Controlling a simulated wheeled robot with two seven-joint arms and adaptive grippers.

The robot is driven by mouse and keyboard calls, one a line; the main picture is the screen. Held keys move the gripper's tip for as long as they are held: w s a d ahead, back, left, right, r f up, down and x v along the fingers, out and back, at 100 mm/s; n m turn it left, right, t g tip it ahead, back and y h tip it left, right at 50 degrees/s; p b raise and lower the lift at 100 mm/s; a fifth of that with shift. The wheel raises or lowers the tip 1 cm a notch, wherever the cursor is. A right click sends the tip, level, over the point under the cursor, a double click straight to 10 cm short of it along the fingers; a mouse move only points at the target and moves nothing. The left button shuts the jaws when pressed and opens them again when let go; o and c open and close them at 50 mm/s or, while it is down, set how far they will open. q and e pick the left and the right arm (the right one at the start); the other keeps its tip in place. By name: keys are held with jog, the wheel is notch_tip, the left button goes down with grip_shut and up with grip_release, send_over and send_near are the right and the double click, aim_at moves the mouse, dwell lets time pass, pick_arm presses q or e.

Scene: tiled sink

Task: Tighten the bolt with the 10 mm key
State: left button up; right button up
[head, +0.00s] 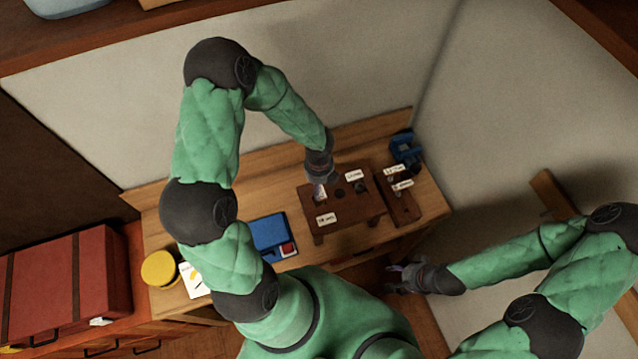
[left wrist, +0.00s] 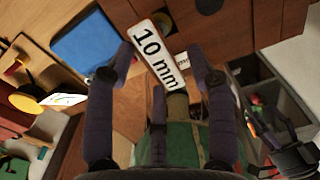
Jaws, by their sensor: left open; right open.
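A dark wooden stand (head: 345,213) with holes and white labels sits on the bench. My left gripper (head: 320,184) points down over its left part, open. In the left wrist view, a white "10 mm" label (left wrist: 155,56) shows between the open fingers of my left gripper (left wrist: 162,62). I cannot tell whether the fingers touch anything, and the 10 mm key itself is not clear. A smaller dark board (head: 403,208) with labels and small upright parts lies to the right; I cannot make out the bolt. My right gripper (head: 408,278) is open and empty, off the bench's front edge.
A blue vise-like object (head: 405,147) stands at the bench's back right. A blue mat (head: 268,232) with a red item (head: 288,250), a paper sheet (head: 190,281) and a yellow round object (head: 158,268) lie left. A red case (head: 70,285) stands far left.

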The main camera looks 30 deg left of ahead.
pick_arm(q)
jog(key=shift+r+p, duration=0.5)
jog(key=shift+r, duration=0.25)
jog(key=shift+r+p, duration=0.35)
jog(key=shift+r, duration=0.8)
